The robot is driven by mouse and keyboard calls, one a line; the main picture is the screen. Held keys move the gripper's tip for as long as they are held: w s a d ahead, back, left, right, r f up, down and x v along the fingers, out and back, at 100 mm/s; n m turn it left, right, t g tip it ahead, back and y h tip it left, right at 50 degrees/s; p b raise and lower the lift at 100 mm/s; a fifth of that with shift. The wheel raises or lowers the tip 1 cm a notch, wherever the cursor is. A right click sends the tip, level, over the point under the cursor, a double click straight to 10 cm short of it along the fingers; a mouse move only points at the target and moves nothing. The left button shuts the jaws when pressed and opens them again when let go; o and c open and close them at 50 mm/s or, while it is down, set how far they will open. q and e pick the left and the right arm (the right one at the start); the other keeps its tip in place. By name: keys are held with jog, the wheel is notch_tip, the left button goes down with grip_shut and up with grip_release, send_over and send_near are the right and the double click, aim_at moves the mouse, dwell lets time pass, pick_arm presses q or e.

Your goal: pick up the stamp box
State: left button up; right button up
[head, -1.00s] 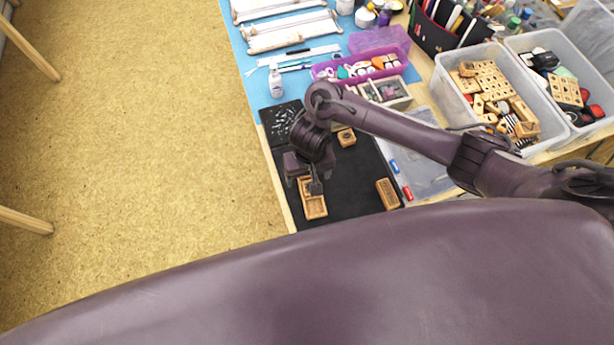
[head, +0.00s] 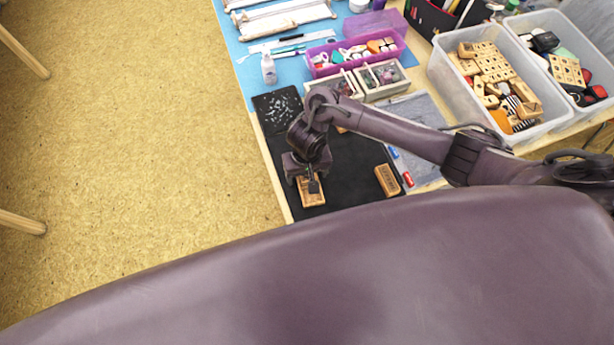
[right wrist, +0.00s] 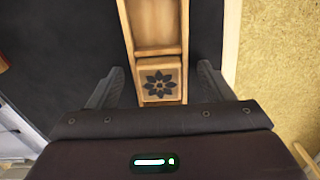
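The stamp box (head: 312,195) is a long light-wood tray lying on the black mat near the table's left edge. In the right wrist view the stamp box (right wrist: 153,22) shows an open hollow and, at its near end, a square face with a dark flower print. My right gripper (head: 313,183) is over the box and hides part of it. In the right wrist view the fingers of my right gripper (right wrist: 160,75) are spread, one on each side of the flower end, with gaps to the wood. My left gripper is not in view.
A wooden block (head: 387,180) lies to the right on the black mat (head: 348,185). A purple tray (head: 352,55) and a clear bin of wooden stamps (head: 440,75) stand farther back. Part of the mat between box and block is bare. The floor lies left of the table edge.

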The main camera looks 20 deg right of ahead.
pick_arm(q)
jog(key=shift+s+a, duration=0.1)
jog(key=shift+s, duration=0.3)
pick_arm(e)
jog(key=c, duration=0.9)
jog(key=shift+r, duration=0.1)
jog(key=shift+c, duration=0.2)
